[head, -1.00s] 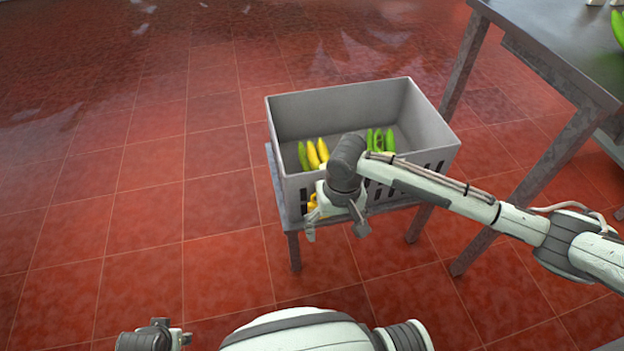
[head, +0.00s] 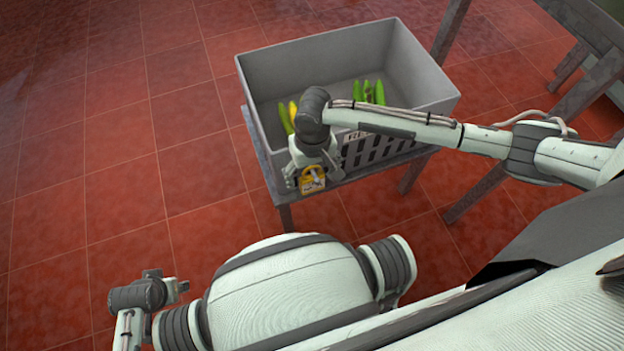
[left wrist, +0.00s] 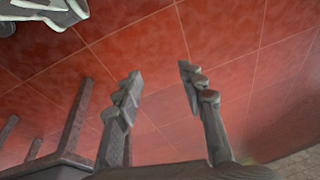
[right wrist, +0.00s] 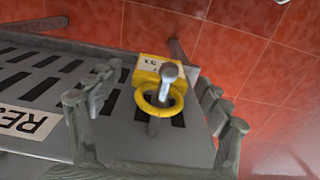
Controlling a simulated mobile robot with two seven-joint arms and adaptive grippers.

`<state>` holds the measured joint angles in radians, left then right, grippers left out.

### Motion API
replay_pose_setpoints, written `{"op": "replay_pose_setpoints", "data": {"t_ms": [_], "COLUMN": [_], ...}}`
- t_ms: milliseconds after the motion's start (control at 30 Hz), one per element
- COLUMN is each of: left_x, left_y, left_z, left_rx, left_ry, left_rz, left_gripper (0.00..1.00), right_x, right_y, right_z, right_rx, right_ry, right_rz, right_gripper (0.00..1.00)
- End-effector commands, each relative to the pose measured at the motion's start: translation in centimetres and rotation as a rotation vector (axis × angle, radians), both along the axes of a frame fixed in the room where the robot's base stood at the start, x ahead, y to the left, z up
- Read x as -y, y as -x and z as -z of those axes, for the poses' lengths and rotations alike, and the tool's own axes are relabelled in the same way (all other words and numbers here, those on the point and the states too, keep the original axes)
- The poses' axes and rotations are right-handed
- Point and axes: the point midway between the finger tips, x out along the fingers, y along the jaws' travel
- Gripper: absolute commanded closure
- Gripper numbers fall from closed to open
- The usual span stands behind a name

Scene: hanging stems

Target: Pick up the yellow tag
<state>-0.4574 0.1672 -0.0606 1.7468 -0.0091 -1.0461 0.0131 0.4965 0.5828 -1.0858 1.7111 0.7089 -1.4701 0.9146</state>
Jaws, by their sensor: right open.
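The yellow tag (head: 312,180) is at the front of the grey crate, low at its left corner. In the right wrist view the tag (right wrist: 146,68) has a pale printed face and a yellow ring around a metal peg with a round end. My right gripper (right wrist: 156,98) is open, with one finger on each side of the tag and gaps on both sides. In the head view the right gripper (head: 313,178) is at the crate's front. My left gripper (left wrist: 160,80) is open and empty above the floor, away from the tag.
The slotted grey crate (head: 420,75) holds green and yellow fruit (head: 370,92) and stands on a low stand (head: 283,215). A printed label (right wrist: 22,122) is on the crate's front. Metal table legs (head: 450,30) are at right. The red tiled floor at left is clear.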

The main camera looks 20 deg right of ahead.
Motion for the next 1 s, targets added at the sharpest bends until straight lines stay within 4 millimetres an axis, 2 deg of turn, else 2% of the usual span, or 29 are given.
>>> {"op": "replay_pose_setpoints", "data": {"t_ms": [100, 200, 467, 800, 1000], "left_x": [0.1, 0.1, 0.1, 0.1, 0.0], "left_y": [-0.4, -0.3, -0.4, -0.4, -0.4], "left_z": [-0.6, -0.9, -1.0, -0.9, -0.9], "left_rx": [0.008, 0.006, 0.008, 0.007, 0.007], "left_ry": [0.002, 0.0, -0.001, -0.001, -0.002], "left_rz": [-0.002, -0.002, -0.001, -0.001, -0.002], "left_gripper": [0.6, 0.6, 0.6, 0.6, 0.6], "right_x": [0.0, 0.0, 0.0, 0.0, 0.0], "right_y": [-0.1, -0.1, -0.1, -0.1, -0.1], "right_z": [1.8, 2.6, 2.7, 2.7, 2.7], "right_rx": [0.0, 0.001, 0.002, 0.001, 0.001], "right_ry": [0.001, 0.001, 0.0, 0.0, 0.0], "right_rz": [0.0, -0.002, -0.001, -0.001, -0.001], "right_gripper": [0.22, 0.22, 0.24, 0.64, 0.64]}}
